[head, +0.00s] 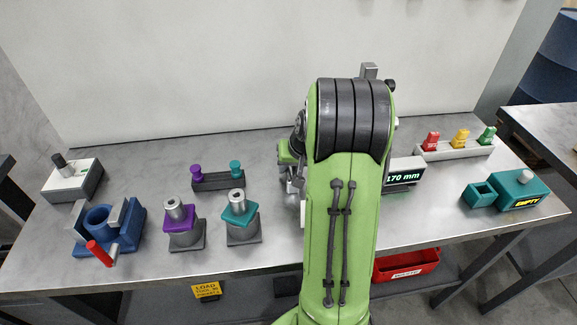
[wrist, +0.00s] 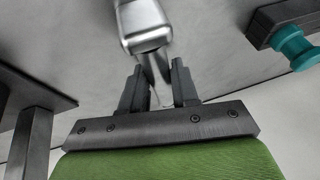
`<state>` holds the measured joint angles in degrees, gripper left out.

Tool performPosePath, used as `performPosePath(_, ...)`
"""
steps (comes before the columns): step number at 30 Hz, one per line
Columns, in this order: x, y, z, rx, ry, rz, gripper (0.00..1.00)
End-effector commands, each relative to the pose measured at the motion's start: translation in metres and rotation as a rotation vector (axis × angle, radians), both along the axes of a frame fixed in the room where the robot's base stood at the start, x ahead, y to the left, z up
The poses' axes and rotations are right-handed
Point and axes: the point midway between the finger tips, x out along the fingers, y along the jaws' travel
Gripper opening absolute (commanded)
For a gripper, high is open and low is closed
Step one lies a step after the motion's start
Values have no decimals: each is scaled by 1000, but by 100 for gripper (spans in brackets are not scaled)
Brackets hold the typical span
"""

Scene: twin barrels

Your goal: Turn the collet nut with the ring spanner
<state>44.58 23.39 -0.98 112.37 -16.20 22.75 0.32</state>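In the wrist view my gripper (wrist: 158,82) has its two dark fingers apart, with a narrow part of a silver metal piece (wrist: 143,22) between them. I cannot tell whether the fingers press on it, or whether it is the ring spanner. In the head view my arm hides most of the gripper area, just right of the dark rack. No ring spanner can be made out there. A purple-topped holder (head: 183,218) and a teal-topped holder (head: 239,214) stand upright at the front, each with a silver cylinder on top. I cannot tell which part is the collet nut.
A dark rack (head: 219,183) carries purple and teal knobs; a teal knob (wrist: 293,45) shows in the wrist view. A blue fixture (head: 122,217) with a red handle is left. A 170 mm display (head: 404,172), coloured tags (head: 460,137) and a teal box (head: 515,188) are right.

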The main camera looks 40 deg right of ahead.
Motion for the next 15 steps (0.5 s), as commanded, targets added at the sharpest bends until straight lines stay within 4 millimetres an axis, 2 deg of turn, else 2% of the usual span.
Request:
performPosePath(1, 0, 0, 0, 0, 1, -1, 13)
performPosePath(4, 0, 0, 0, 0, 1, -1, 0)
performPosePath(12, 0, -1, 1, -1, -1, -2, 0)
performPosePath(15, 0, -1, 9, -1, -1, -2, 0)
